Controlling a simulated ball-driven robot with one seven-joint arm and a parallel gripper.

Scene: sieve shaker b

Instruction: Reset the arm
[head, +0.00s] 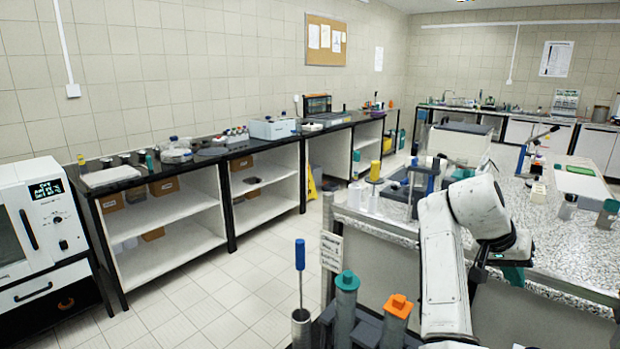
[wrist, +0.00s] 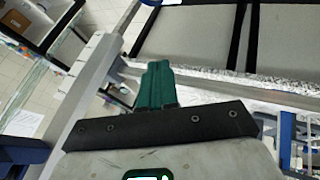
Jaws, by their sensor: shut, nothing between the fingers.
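My arm (head: 440,265) rises at the right of the head view and bends at a raised white elbow (head: 478,208). My gripper (head: 515,272) hangs beyond it, beside the front edge of the speckled bench, with its teal fingers partly hidden. In the wrist view the teal fingers of my gripper (wrist: 157,72) lie together, shut and empty. They point towards the side of a bench, apart from it as far as I can tell.
The speckled bench (head: 572,258) fills the right, with bottles and small equipment. In front of me stand a blue-handled tool (head: 300,256), a teal-capped cylinder (head: 347,300) and an orange-capped cylinder (head: 396,318). The tiled floor (head: 225,295) at the left is clear.

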